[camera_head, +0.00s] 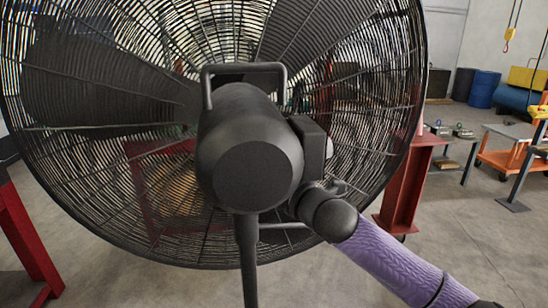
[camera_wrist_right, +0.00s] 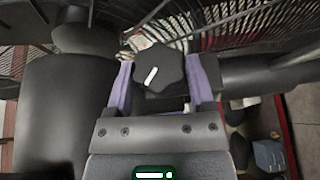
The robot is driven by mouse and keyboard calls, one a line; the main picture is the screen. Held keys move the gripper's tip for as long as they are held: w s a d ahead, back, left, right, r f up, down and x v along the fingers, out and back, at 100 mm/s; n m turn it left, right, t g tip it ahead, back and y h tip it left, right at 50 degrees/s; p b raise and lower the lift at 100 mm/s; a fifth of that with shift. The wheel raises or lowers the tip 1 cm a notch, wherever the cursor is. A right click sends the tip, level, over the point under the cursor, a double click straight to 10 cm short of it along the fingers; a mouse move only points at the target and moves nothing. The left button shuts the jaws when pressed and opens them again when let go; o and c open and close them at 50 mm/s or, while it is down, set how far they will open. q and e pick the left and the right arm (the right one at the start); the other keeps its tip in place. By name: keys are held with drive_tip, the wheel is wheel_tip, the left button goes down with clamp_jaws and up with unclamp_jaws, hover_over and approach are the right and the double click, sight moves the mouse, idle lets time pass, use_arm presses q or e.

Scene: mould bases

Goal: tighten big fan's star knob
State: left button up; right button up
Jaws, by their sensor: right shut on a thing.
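The big fan fills most of the head view, with a black cage, a dark motor housing (camera_head: 248,170) with a handle on top, and a pole below. My right arm reaches in from the lower right, its end (camera_head: 322,205) close to the housing's right side. In the right wrist view the black star knob (camera_wrist_right: 160,70), with a white mark on its face, sits between the two purple fingers of my right gripper (camera_wrist_right: 160,84), which is shut on it. The knob is hidden in the head view. My left gripper is not in view.
A dark pole or housing part (camera_wrist_right: 60,115) stands left of the gripper in the right wrist view. The fan's wire cage (camera_head: 390,130) is close behind. A red metal stand (camera_head: 405,185) and an orange cart (camera_head: 510,158) stand farther right; floor is open between.

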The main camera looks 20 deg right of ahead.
drive_tip(key=shift+f, duration=0.1)
idle(0.3)
drive_tip(key=o, duration=1.2)
drive_tip(key=v, duration=0.9)
drive_tip(key=shift+s, duration=0.4)
drive_tip(key=shift+d, duration=0.1)
